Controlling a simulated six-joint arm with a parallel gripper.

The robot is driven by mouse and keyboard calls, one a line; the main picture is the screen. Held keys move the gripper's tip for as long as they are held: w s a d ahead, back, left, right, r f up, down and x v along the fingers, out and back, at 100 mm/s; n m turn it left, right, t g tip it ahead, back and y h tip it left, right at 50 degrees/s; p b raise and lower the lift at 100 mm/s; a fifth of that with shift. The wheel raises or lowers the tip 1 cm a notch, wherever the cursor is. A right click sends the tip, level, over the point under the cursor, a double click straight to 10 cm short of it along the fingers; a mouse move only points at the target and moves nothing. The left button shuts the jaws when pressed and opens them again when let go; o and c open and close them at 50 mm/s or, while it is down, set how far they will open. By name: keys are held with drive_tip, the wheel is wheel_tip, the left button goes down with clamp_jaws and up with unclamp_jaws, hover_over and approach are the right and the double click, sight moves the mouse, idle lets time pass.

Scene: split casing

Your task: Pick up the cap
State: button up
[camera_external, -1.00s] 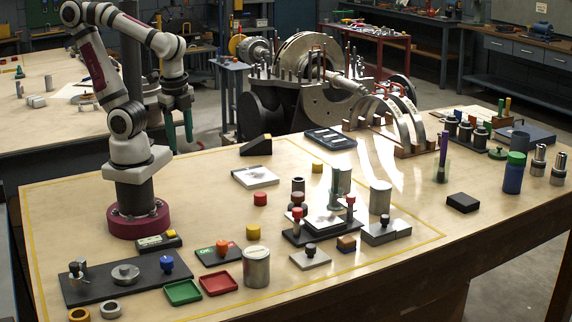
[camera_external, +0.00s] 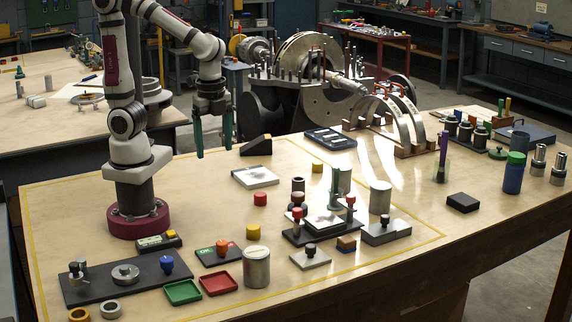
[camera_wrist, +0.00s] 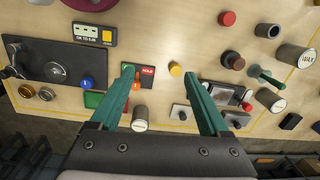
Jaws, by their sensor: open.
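No single part is plainly marked as the cap. A blue bottle (camera_external: 513,178) at the right of the table has a green cap-like top (camera_external: 516,158). A flat green knobbed piece (camera_external: 498,153) lies close to it. My gripper (camera_external: 213,145) hangs in the air over the left rear of the table, far from both, its green fingers pointing down. It is open and empty; in the wrist view its fingers (camera_wrist: 164,78) stand wide apart, with only table and parts seen beyond them. The bottle is not visible in the wrist view.
Below lie a dark plate with a blue knob (camera_external: 167,264), a green tray (camera_external: 183,292), a red tray (camera_external: 219,284), a metal can (camera_external: 256,267) and a clamp fixture (camera_external: 320,225). Loose red (camera_external: 260,199) and yellow (camera_external: 253,231) cylinders stand near. The table's right-middle area is fairly clear.

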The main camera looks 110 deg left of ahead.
drive_tip(key=m, duration=0.2)
hover_over(253, 227)
wheel_tip(253, 227, down, 5)
drive_tip(key=shift+h, duration=0.4)
wheel_tip(253, 227, down, 15)
drive_tip(key=shift+a+f, duration=0.1)
clamp_jaws()
